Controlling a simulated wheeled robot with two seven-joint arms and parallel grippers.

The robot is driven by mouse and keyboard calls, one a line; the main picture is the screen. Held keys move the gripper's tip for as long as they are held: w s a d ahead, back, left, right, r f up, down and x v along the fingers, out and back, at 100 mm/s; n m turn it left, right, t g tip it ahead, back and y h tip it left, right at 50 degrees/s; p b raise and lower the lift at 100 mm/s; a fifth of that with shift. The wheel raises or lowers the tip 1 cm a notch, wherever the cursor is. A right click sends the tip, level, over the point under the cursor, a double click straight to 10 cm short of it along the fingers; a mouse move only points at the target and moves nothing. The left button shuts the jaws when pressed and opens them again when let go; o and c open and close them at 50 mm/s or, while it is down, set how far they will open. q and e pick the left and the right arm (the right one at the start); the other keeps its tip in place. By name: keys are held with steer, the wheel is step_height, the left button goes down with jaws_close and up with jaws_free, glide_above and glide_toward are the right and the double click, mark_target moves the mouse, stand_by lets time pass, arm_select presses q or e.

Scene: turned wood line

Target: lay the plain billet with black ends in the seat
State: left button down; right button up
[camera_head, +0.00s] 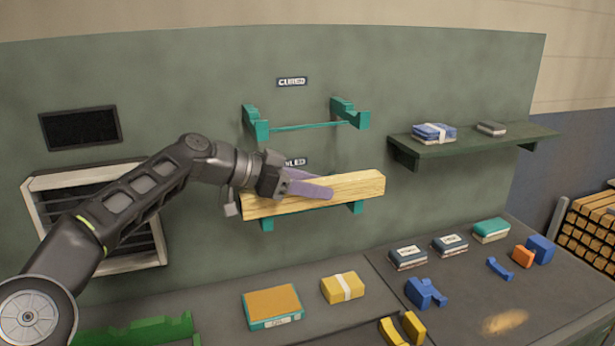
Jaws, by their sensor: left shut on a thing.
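A long pale wooden billet (355,186) lies nearly level at the lower pair of teal brackets (355,207) on the green wall. I see no black on its ends from here. My left gripper (310,188) reaches in from the left and is shut on the billet, its purple fingers across the middle of it. Bracket parts show below the billet; I cannot tell whether it bears on them. An upper teal bracket pair (350,113) is empty, under a sign (292,82) that seems to read "CURED". The lower sign (294,161) is partly hidden by my gripper. My right gripper is out of view.
A green shelf (470,144) at right holds a blue bundle (434,132). The bench below carries an orange-topped box (272,306), a yellow packet (342,287) and several blue and yellow blocks. A framed vent (100,220) is behind my arm. A timber stack (590,225) stands far right.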

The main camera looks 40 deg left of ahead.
arm_select(q)
steer(key=shift+w+a, duration=0.15)
steer(key=shift+w+a+r+p, duration=0.2)
steer(key=shift+w+a+p, duration=0.15)
steer(key=shift+a+p, duration=0.1)
steer(key=shift+w+a+p, duration=0.65)
steer(key=shift+w+a, duration=0.05)
steer(key=shift+a, duration=0.2)
steer(key=shift+a+f, duration=0.15)
steer(key=shift+f, duration=0.8)
